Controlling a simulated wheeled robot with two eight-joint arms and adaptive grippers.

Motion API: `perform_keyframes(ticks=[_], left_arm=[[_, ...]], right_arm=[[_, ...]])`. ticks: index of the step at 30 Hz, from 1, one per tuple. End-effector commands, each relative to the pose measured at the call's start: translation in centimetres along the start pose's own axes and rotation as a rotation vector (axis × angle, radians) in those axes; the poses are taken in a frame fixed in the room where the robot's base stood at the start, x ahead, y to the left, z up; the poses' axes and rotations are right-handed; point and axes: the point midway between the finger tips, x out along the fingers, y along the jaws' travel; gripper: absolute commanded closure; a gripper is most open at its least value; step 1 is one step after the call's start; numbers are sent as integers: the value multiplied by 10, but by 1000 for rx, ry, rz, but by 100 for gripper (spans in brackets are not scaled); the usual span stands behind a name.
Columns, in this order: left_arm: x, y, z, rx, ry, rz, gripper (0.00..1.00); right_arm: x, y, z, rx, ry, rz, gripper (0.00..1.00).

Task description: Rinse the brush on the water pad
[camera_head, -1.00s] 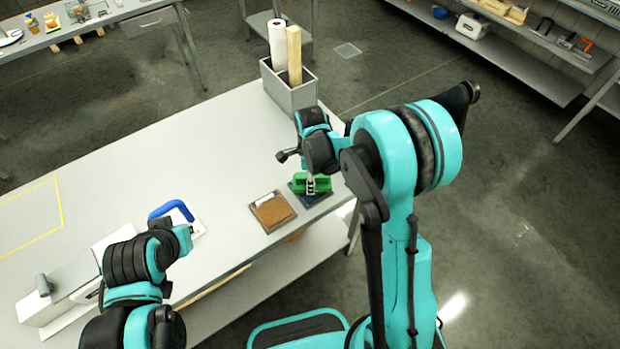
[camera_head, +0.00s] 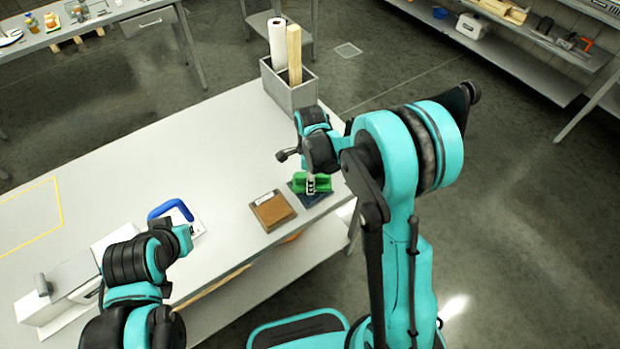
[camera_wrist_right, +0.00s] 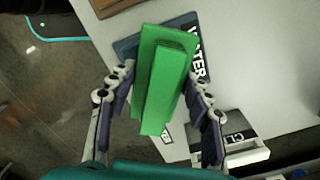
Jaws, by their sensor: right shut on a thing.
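The green brush (camera_head: 324,184) is held in my right gripper (camera_head: 311,181), over the dark blue water pad (camera_head: 313,201) near the table's right end. In the right wrist view the brush (camera_wrist_right: 163,80) sits between the two fingers, and the water pad (camera_wrist_right: 128,46), with white "WATER" lettering, is beneath it. The brush's underside is hidden, so I cannot tell whether it touches the pad. My left gripper (camera_head: 184,240) is low at the table's left part, near a blue-handled tool (camera_head: 170,209); its fingers are not clear.
A brown pad (camera_head: 272,211) lies just left of the water pad. A grey bin (camera_head: 290,94) with a paper roll and a wooden block stands at the table's far corner. A white box (camera_head: 60,295) is at the left. The table's middle is clear.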

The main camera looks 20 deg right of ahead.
Motion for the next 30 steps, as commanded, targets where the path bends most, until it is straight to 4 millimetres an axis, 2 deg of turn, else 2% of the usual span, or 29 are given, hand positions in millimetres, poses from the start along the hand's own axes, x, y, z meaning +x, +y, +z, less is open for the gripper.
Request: perform_keyframes(ticks=[17, 30], left_arm=[[0, 0, 0, 0, 0, 0, 100], [-18, 0, -13, 0, 0, 0, 100]], right_arm=[[1, 1, 0, 0, 0, 2, 82], [-33, 0, 0, 0, 0, 1, 82]])
